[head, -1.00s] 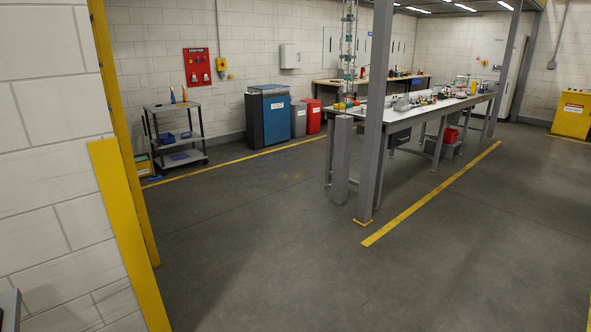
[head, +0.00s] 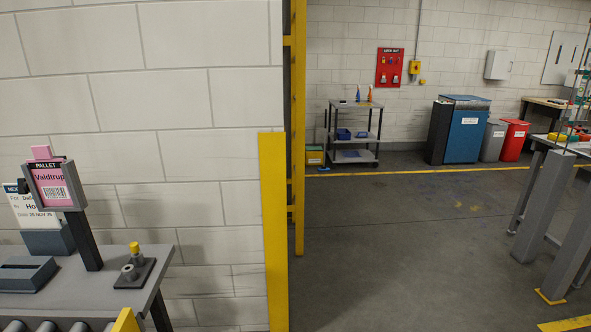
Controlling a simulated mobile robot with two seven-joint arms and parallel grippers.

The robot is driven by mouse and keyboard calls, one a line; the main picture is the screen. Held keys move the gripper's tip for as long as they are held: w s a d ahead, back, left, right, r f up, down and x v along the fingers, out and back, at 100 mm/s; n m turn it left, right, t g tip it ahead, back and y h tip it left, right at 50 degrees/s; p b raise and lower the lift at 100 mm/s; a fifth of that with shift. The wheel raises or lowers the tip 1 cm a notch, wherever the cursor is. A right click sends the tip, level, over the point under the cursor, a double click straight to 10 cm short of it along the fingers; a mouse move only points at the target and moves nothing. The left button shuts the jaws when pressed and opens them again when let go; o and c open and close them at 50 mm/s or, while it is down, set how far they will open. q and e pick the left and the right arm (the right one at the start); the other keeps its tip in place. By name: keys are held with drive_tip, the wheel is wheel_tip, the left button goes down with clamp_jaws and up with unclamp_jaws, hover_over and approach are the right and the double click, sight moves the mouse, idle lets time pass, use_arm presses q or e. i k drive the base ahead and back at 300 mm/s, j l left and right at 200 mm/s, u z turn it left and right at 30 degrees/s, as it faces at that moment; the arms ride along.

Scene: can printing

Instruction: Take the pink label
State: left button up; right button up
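The pink label (head: 56,187) sits in a dark frame on a post at the left of the head view. It reads "Valdtrup" with a barcode, under a "PALLET" heading. A small pink tab (head: 41,152) sticks up above the frame's top edge. The post stands on a grey table (head: 97,282). Neither of my grippers is in view.
A white card (head: 22,207) stands in a grey holder behind the label. A dark base with a yellow-topped peg (head: 134,249) is on the table, with rollers at its front. A yellow guard post (head: 272,230) stands right of it. Open floor (head: 400,240) lies beyond.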

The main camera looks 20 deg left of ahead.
sight(49, 181)
drive_tip(key=i+l+u, duration=0.1)
drive_tip(key=u, duration=0.3)
drive_tip(key=i+l+u, duration=0.15)
drive_tip(key=u, duration=0.25)
drive_tip(key=i+l+u, duration=0.2)
drive_tip(key=u, duration=0.2)
drive_tip(key=i+l+u, duration=0.2)
drive_tip(key=l+u, duration=0.25)
drive_tip(key=i+l+u, duration=0.2)
drive_tip(key=u, duration=0.25)
drive_tip(key=i+l+u, duration=0.1)
drive_tip(key=l+u, duration=0.15)
drive_tip(key=l, duration=0.2)
drive_tip(key=l+u, duration=0.25)
drive_tip(key=l, duration=0.2)
